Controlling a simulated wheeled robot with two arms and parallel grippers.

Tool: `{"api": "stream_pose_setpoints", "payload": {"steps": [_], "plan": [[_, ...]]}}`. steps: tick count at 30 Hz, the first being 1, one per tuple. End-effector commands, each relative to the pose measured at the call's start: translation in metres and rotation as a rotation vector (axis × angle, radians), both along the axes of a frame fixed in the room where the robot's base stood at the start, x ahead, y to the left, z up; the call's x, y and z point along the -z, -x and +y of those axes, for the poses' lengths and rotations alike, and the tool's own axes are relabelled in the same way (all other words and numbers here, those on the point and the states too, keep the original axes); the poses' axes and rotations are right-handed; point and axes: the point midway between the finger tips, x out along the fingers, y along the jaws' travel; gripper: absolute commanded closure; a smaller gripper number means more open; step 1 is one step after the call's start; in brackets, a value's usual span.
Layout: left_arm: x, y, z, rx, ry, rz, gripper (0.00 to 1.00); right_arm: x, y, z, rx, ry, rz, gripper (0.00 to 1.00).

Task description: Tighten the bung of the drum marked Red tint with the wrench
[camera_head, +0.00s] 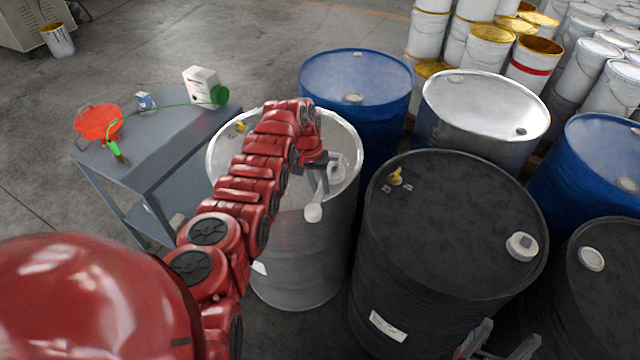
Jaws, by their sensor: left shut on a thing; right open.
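My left gripper (322,182) is above the right part of the pale steel drum's lid (225,160). It is shut on a light grey tool, apparently the wrench (314,211), whose rounded end hangs toward the drum's front rim. Whether the wrench touches a bung is hard to tell. My arm covers much of this lid. The black drum (455,215) beside it has a pale bung (522,246) near its right rim and a label (388,325) too small to read. No Red tint marking is legible. My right gripper (500,343) is open at the bottom edge, before the black drum.
Blue drums (357,75), another silver drum (485,100) and a second black drum (605,285) crowd close by. Stacked pails (490,45) stand behind. Floor is clear at left.

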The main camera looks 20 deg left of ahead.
Motion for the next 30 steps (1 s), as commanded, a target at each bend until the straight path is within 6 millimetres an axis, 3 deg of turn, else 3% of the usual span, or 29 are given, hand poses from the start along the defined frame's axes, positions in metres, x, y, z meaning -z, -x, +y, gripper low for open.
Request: {"api": "stream_pose_setpoints", "payload": {"steps": [30], "plan": [[0.0015,0.0019,-0.0008,0.001,0.000,0.001,1.00,-0.0044,0.0000,0.0000,0.000,0.000,0.000,0.32]]}}
